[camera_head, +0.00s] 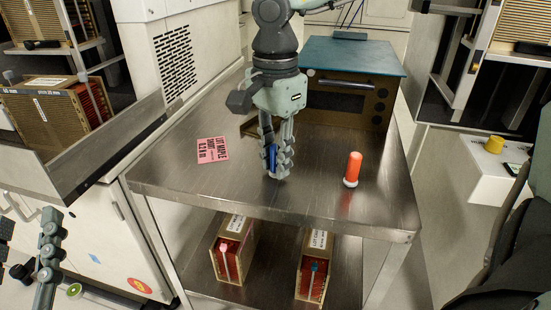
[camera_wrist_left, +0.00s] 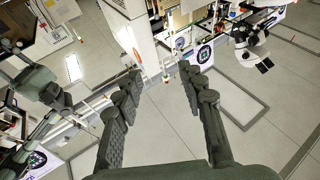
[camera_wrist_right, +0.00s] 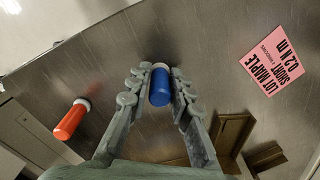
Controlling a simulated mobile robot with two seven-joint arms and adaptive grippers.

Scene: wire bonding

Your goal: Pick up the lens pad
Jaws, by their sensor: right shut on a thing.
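A blue cylinder (camera_wrist_right: 160,90) with a pale end sits between the fingers of my right gripper (camera_wrist_right: 159,84). In the head view the same right gripper (camera_head: 276,168) points down at the metal table top, shut on the blue cylinder (camera_head: 272,158). I cannot tell whether the cylinder touches the table. An orange cylinder (camera_head: 353,168) with a white base stands upright to the right; it also shows in the right wrist view (camera_wrist_right: 71,120). No label shows which one is the lens pad. My left gripper (camera_wrist_left: 165,82) is open and empty, away from the table.
A pink label (camera_head: 213,149) lies on the metal table (camera_head: 185,185), left of my right gripper. A brown box with a teal top (camera_head: 355,58) stands at the back. Two brown cases (camera_head: 233,246) (camera_head: 314,266) are on the lower shelf. The table's front strip is clear.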

